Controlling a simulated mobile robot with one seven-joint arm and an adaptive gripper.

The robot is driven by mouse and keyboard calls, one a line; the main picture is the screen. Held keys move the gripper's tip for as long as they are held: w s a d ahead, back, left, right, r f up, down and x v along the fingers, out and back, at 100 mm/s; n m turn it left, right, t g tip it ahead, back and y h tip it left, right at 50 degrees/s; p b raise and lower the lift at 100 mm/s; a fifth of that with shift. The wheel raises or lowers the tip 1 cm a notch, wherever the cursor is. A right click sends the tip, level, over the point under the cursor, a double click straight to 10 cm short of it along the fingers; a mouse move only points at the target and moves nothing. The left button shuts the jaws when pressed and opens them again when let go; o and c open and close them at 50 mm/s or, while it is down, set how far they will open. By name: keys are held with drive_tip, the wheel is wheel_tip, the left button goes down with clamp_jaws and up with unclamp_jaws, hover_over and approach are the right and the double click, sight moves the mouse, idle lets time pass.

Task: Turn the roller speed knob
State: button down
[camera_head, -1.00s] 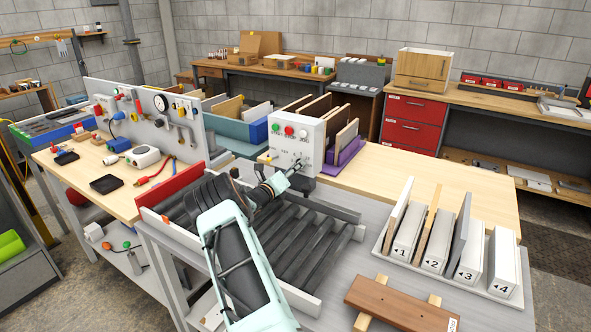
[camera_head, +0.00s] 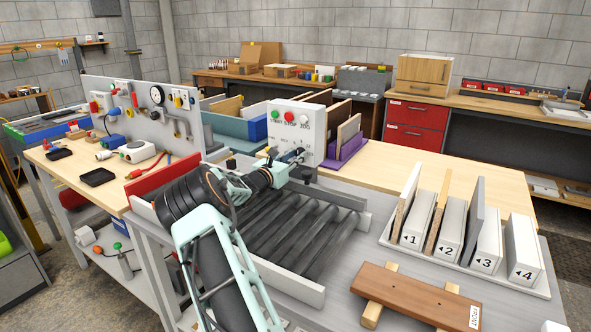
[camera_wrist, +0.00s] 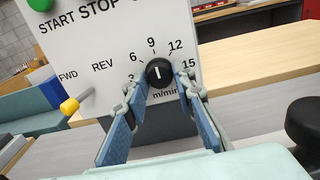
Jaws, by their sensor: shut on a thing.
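The roller speed knob (camera_wrist: 159,73) is a round black dial with a white pointer line on the white control panel (camera_wrist: 120,50). Numbers including 3, 6, 9, 12 and 15 ring it, with "m/min" below. The pointer stands nearly upright, close to the 9. My gripper (camera_wrist: 162,82) is shut on the knob, one blue-padded finger on each side. In the head view my gripper (camera_head: 297,157) is at the front of the panel (camera_head: 312,125), and it hides the knob there.
A yellow-tipped lever (camera_wrist: 70,106) marked FWD and REV sticks out left of the knob. Green and red buttons sit above. The roller conveyor (camera_head: 290,225) lies below my arm. A numbered rack (camera_head: 465,262) and a brown board (camera_head: 415,295) are at right.

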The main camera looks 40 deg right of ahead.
drive_tip(key=shift+m+b, duration=4.4)
drive_tip(key=shift+b, duration=2.1)
drive_tip(key=c, duration=1.9)
unclamp_jaws()
drive_tip(key=v, duration=1.2)
drive_tip(key=shift+r, duration=0.1)
